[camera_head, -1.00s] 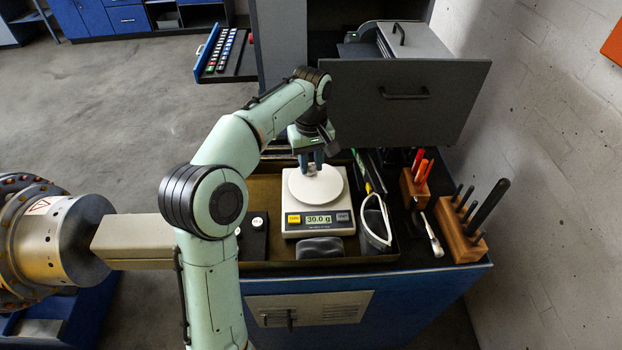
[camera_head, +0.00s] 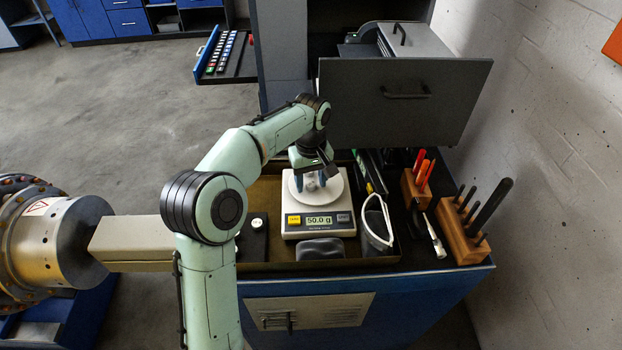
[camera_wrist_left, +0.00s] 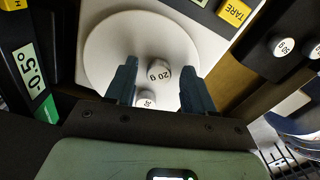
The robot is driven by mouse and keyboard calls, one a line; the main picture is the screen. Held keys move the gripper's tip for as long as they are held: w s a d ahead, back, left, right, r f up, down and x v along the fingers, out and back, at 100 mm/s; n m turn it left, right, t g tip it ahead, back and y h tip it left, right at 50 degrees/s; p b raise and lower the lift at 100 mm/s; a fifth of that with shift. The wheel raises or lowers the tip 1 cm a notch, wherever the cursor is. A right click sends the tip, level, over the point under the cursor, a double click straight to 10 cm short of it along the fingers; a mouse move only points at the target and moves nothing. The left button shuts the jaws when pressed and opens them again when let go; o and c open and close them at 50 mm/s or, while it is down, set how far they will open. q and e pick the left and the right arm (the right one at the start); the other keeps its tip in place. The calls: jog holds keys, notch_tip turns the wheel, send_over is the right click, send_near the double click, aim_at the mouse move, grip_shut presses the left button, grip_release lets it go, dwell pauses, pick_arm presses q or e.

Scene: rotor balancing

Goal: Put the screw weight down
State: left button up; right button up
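The screw weight, a small pale cylinder marked 20 g (camera_wrist_left: 160,73), stands on the round white pan (camera_wrist_left: 110,45) of the scale. A second, smaller-looking weight (camera_wrist_left: 146,98) is on the pan beside it, its marking partly legible. My left gripper (camera_wrist_left: 159,70) is open around the 20 g weight, with a visible gap on both sides. In the head view the left gripper (camera_head: 310,182) is low over the pan. The scale (camera_head: 290,232) reads 50.0 g. My right gripper is not in view.
A dark weight holder (camera_head: 251,245) with a weight (camera_head: 257,223) is left of the scale. Wooden tool blocks (camera_head: 459,236) stand farther right. An open grey drawer (camera_head: 440,110) is behind.

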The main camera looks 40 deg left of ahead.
aim_at(311, 183)
pick_arm(q)
jog(key=shift+s, duration=0.1)
jog(key=shift+r, duration=0.1)
notch_tip(311, 183, up, 12)
jog(key=p, duration=0.2)
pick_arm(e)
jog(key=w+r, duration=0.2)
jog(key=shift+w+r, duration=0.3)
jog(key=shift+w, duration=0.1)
pick_arm(q)
jog(key=shift+r, duration=0.1)
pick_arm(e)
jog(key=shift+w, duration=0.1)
